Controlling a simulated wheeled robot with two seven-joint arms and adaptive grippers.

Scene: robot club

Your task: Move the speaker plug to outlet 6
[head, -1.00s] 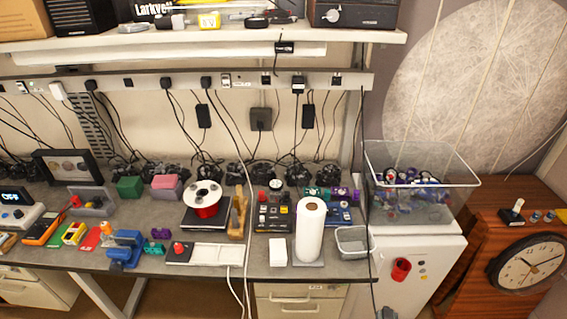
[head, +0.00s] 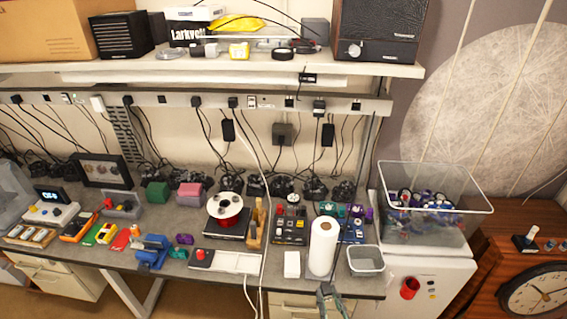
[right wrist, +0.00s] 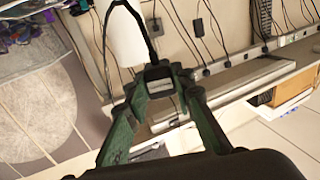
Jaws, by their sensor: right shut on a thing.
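My right gripper (head: 328,291) is low in the head view, in front of the bench edge below the paper roll. In the right wrist view, its green fingers (right wrist: 158,80) are shut on a small black plug (right wrist: 158,72) with a black cord looping up from it. I cannot tell by the cord whether it is the speaker's. The power strip (head: 222,103) runs along the wall above the bench, with several plugs in it; outlet numbers are not legible. The strip also shows in the right wrist view (right wrist: 290,40). The speaker (head: 379,32) stands on the shelf. My left gripper is not in view.
A white paper roll (head: 323,246), a grey bin (head: 366,262) and a spool (head: 228,210) stand on the bench (head: 110,250). Several black adapters and hanging cords crowd the wall below the strip. A clear crate (head: 436,205) stands right of the bench.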

